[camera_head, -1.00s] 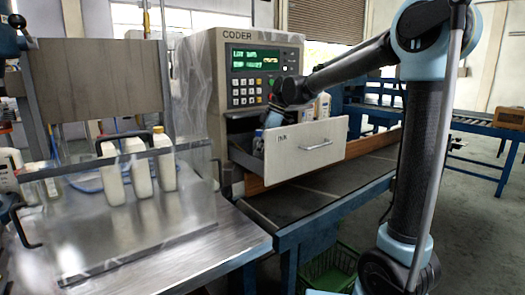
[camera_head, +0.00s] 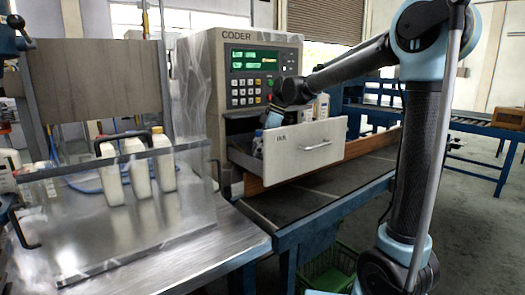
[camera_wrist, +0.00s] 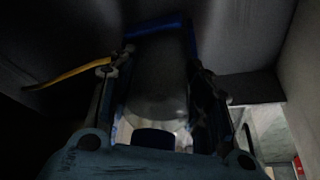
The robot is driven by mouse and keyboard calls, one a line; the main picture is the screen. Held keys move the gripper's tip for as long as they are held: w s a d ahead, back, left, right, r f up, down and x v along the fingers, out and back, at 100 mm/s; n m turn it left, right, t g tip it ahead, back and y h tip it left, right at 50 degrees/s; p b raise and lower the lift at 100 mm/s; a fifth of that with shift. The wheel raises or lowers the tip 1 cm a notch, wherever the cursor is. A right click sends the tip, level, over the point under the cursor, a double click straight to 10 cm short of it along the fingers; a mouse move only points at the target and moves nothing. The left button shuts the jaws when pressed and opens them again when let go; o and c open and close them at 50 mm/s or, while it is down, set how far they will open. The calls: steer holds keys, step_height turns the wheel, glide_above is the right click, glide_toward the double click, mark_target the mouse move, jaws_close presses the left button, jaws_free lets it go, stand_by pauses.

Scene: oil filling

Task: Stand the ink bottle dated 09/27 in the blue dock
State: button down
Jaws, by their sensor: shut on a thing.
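My gripper (camera_head: 272,118) reaches down into the open drawer marked INK (camera_head: 310,146) on the front of the coder (camera_head: 255,75). In the dark wrist view, my gripper (camera_wrist: 162,70) is shut on a bottle (camera_wrist: 160,85), with one finger on each side. The bottle's dark cap (camera_wrist: 153,138) faces the camera. Blue edging (camera_wrist: 188,35) shows around the bottle's far end, apparently the blue dock; I cannot tell how deep the bottle sits in it. No date is readable. The drawer front hides most of the bottle in the head view.
Other pale bottles (camera_head: 322,105) stand at the drawer's right rear. A yellow strip (camera_wrist: 68,74) runs left of my fingers. A clear guard (camera_head: 120,215) with white bottles stands at left.

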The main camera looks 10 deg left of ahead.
steer(key=c, duration=0.8)
jaws_free()
steer(key=shift+o, duration=0.2)
steer(key=v, duration=1.2)
steer(key=shift+w, duration=0.1)
